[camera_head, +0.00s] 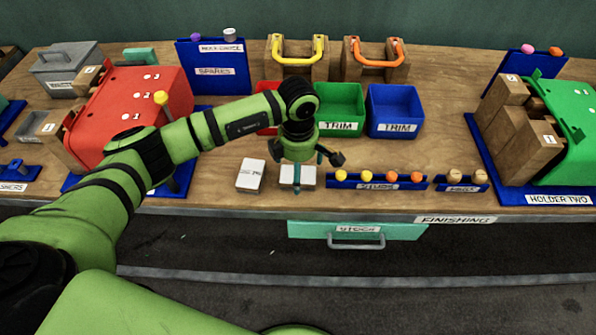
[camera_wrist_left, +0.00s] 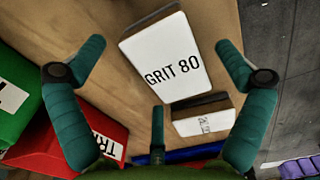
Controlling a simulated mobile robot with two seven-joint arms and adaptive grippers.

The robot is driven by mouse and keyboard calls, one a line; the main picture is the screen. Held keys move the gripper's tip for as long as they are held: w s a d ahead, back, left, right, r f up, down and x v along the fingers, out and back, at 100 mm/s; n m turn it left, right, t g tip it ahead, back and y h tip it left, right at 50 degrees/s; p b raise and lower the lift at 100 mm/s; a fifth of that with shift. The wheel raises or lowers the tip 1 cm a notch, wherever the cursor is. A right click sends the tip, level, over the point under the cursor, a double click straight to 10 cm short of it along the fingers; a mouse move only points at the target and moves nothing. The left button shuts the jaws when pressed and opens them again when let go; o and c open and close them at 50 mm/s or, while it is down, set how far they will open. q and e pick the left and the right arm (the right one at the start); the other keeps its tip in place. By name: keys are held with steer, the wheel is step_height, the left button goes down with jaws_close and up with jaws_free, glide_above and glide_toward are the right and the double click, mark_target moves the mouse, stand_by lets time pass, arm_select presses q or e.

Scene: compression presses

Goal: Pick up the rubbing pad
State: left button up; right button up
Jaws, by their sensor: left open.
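My left gripper (camera_head: 304,160) hangs above the front of the workbench with its three fingers spread and empty. Below it in the head view is a white-topped pad (camera_head: 306,180), partly hidden by a finger. The left wrist view shows this pad, labelled GRIT 80 (camera_wrist_left: 168,58), flat on the bench between the spread fingers. A second white-topped block (camera_head: 250,175) lies just left of it in the head view. It also shows in the left wrist view (camera_wrist_left: 205,122), its small label hard to read. My right gripper is not in view.
A blue rack of studs (camera_head: 350,183) stands close to the right of the pads. Green (camera_head: 340,103) and blue (camera_head: 394,110) TRIM bins and a red bin (camera_wrist_left: 75,135) stand behind. The red press (camera_head: 128,112) is at left. The bench's front edge is near.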

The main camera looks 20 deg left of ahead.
arm_select(q)
steer(key=shift+f, duration=0.35)
steer(key=c, duration=1.2)
